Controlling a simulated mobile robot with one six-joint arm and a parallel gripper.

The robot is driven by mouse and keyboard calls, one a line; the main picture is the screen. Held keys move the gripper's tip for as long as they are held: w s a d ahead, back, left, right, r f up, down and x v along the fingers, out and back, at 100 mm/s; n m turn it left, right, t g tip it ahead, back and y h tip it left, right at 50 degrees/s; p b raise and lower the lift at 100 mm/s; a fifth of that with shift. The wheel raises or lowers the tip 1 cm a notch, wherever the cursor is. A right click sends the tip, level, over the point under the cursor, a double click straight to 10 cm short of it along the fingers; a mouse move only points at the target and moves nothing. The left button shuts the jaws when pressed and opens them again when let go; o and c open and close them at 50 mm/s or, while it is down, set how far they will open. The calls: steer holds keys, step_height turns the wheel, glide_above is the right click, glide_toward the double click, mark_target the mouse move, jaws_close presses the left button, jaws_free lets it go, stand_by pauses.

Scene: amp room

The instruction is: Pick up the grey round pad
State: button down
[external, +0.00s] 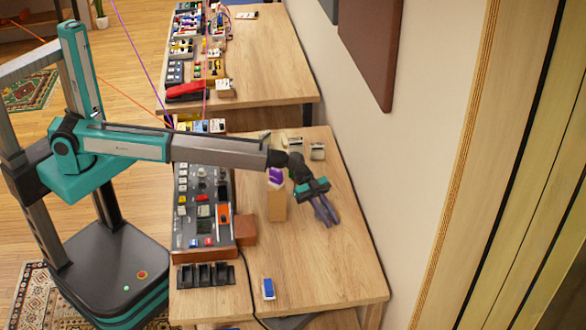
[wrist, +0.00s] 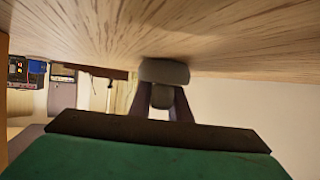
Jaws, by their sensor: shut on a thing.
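The grey round pad (wrist: 164,71) is at the tips of my gripper (wrist: 162,97) in the wrist view. A narrower grey part shows below it between the two fingers, which are shut on it. The pad's far edge meets the wood surface in that picture; I cannot tell whether it touches or is just clear of it. In the external view my gripper (external: 328,212) points down over the right part of the near wooden table (external: 335,265). The pad cannot be made out there.
A pedalboard (external: 204,210) with several pedals lies left of my gripper. A tan block (external: 277,205) with a purple item (external: 276,177) on top stands close by. A blue and white item (external: 268,289) lies at the front. The wall (external: 400,190) is on the right.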

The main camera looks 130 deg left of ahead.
step_height(320, 180, up, 10)
steer(key=b, duration=0.1)
steer(key=shift+b, duration=0.35)
stand_by(0.3)
stand_by(0.4)
